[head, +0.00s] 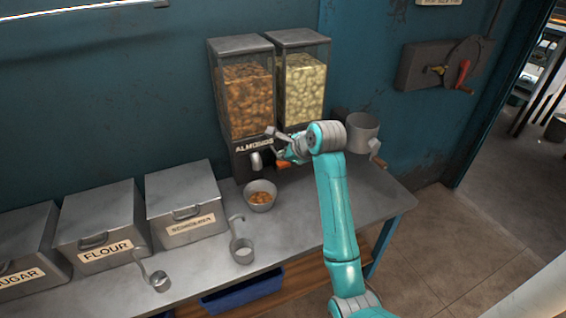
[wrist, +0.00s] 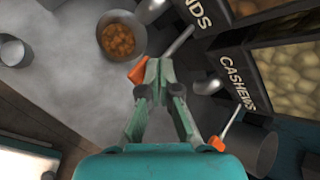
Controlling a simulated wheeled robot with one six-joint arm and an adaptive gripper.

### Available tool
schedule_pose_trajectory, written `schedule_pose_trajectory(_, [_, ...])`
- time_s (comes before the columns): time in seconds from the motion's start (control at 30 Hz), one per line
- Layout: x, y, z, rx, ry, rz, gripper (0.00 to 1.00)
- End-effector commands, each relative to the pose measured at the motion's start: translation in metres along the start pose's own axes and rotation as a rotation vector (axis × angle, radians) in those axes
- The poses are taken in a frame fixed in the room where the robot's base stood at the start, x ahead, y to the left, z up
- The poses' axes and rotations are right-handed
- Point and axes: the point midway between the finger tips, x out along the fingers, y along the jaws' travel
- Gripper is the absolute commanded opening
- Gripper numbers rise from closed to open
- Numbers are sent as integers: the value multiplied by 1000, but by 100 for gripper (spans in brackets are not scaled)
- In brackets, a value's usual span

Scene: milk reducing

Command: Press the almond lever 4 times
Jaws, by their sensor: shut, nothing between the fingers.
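The almond dispenser (head: 245,100) is a clear bin of brown nuts on a dark base labelled ALMONDS, against the wall. In the wrist view, the almond lever (wrist: 137,72) is a pale rod with an orange handle. My gripper (wrist: 158,64) is shut and empty, with its fingertips right beside that orange handle; I cannot tell whether they touch. In the head view my gripper (head: 288,150) is in front of the dispensers and partly hides the levers. A metal bowl (head: 259,205) with some almonds stands below the almond spout; it also shows in the wrist view (wrist: 103,50).
The cashew dispenser (head: 304,90) stands close on the right, and its orange-handled lever (wrist: 216,143) is near my gripper. A metal grinder (head: 362,132) stands further right. A ladle cup (head: 242,252) and the semolina box (head: 186,200) are left on the counter.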

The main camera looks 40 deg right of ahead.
Motion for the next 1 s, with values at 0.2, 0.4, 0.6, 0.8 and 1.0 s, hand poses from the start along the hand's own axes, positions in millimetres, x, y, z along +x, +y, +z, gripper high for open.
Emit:
schedule_pose_trajectory(0.2, [0,0,0,0,0,0,0])
schedule_pose_trajectory(0.4, [2,1,-1,0,0,0,0])
schedule_pose_trajectory(0.6, [3,2,-2,0,0,0,0])
schedule_pose_trajectory(0.8, [4,3,-3,0,0,0,0])
schedule_pose_trajectory(1.0, [6,4,-4,0,0,0,0])
